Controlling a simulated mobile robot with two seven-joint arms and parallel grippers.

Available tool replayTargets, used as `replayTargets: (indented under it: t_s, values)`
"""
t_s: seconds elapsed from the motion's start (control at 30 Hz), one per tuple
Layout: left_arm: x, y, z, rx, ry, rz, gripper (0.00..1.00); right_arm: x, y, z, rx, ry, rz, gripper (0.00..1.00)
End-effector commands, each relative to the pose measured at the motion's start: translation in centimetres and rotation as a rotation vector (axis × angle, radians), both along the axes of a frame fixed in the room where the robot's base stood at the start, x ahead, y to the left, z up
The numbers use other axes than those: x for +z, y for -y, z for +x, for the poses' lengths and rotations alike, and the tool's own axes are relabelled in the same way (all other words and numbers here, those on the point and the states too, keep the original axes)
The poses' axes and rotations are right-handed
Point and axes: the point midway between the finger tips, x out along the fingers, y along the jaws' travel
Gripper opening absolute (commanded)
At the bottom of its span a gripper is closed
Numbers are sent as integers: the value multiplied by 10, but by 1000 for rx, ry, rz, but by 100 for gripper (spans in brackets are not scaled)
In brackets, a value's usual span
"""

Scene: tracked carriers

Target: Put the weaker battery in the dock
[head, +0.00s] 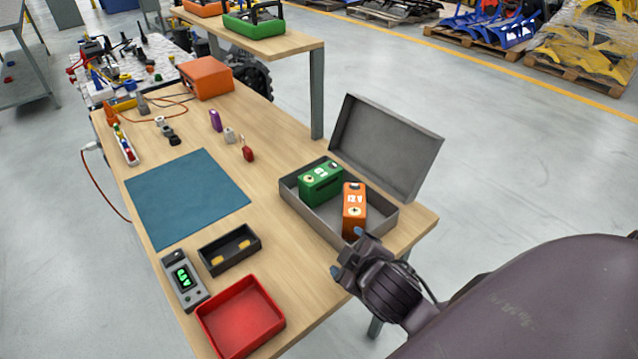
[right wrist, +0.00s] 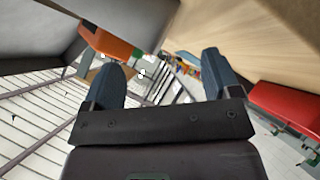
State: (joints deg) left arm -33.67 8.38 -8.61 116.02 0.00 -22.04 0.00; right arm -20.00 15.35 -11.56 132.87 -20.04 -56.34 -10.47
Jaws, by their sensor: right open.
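A green battery (head: 321,180) and an orange battery (head: 354,208) stand in an open grey case (head: 290,205) at the right of the table. The orange one has a 12 V label; the green one's label is too small to read surely. A black dock-like tray (head: 216,267) with two yellow pads stands empty at the front. A grey meter (head: 196,296) with a lit green display lies left of it; I cannot read its figures surely. My right gripper (head: 348,256) is open and empty, just outside the case's near corner, close to the orange battery. It also shows in the right wrist view (right wrist: 165,80).
A red tray (head: 240,318) stands empty at the front edge. A blue mat (head: 187,197) lies bare in the middle. The case lid (head: 386,147) stands up behind it. Small purple, white and red items, an orange box (head: 206,77) and a raised shelf (head: 281,45) are farther back.

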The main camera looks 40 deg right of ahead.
Motion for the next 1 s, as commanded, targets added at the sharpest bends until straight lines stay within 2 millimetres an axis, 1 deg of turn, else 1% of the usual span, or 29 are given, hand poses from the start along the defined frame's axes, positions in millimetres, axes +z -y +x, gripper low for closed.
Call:
replayTargets:
  t_s: [0.03,0.17,0.2,0.27,0.3,0.43,0.5,0.6,0.7,0.8,0.9,1.0]
  values:
    - [1,0,0,0,1,0,43,8,-3,14,45,54,-50,83]
    - [1,0,1,-1,3,1,43,36,-13,52,188,225,-226,83]
    - [1,-1,1,-1,3,2,43,47,-19,63,242,285,-292,83]
    - [1,-1,1,-1,3,2,43,63,-29,80,326,377,-397,83]
    - [1,-1,1,-1,3,2,43,73,-37,90,384,439,-469,83]
    - [1,0,1,-1,3,2,43,103,-68,114,576,631,-708,83]
    - [1,0,1,-1,3,1,43,115,-85,123,682,728,-840,83]
    - [0,0,1,-1,1,1,43,127,-111,132,840,860,-1033,83]
    - [-1,0,1,0,0,0,43,132,-134,136,1003,980,-1227,83]
    - [-1,0,1,1,-1,-2,43,129,-153,139,1175,1087,-1424,83]
    - [-1,1,1,1,-1,-2,43,120,-165,141,1359,1177,-1617,83]
    - [-1,1,1,1,-1,-2,43,106,-168,144,1555,1243,-1803,83]
